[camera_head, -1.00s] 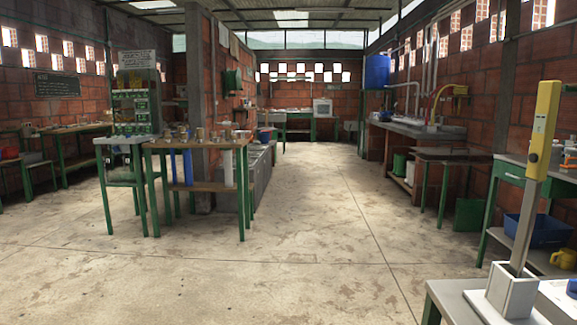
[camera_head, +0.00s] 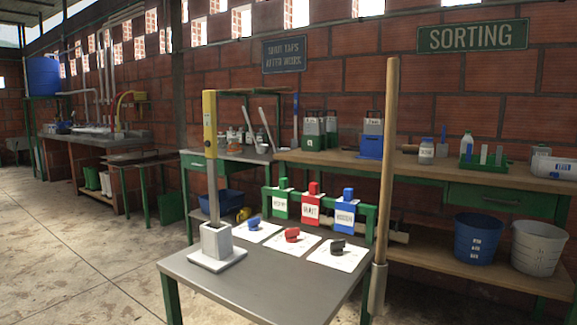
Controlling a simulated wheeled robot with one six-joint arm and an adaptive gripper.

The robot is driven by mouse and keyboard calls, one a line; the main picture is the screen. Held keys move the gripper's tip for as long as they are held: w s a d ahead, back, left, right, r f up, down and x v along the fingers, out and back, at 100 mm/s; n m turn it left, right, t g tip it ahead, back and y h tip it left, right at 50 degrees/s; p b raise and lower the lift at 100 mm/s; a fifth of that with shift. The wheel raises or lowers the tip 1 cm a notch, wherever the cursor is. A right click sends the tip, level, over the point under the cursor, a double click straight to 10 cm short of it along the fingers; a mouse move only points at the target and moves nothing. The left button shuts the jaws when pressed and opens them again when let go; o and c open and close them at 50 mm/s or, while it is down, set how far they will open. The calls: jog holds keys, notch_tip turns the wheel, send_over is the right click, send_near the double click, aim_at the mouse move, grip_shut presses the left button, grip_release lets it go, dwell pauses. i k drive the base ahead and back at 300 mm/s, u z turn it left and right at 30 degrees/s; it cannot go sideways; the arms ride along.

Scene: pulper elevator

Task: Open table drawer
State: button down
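Two green drawers show, both looking shut. One drawer front (camera_head: 505,198) with a small pale handle is under the right part of the long wooden-topped bench (camera_head: 400,172). The other drawer front (camera_head: 197,164) is under the grey-topped green table (camera_head: 232,153) at the centre left, by the brick wall. Which drawer the task means, I cannot tell. My gripper is in no view, so its state and its distance from the drawers do not show.
A metal-topped table (camera_head: 270,283) with a yellow-topped post (camera_head: 210,150), cards and coloured blocks stands in front. A wooden pole (camera_head: 387,150) rises at its right corner. A blue bucket (camera_head: 478,238) and white basket (camera_head: 537,247) sit on the bench's lower shelf. Open floor (camera_head: 70,260) lies left.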

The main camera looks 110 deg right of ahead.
aim_at(200, 162)
jog(key=z, duration=2.85)
jog(key=k, duration=0.55)
jog(key=u, duration=0.7)
jog(key=i, duration=1.55)
jog(key=z, duration=0.35)
jog(key=i, duration=0.85)
jog(key=z, duration=1.15)
jog(key=i, duration=2.3)
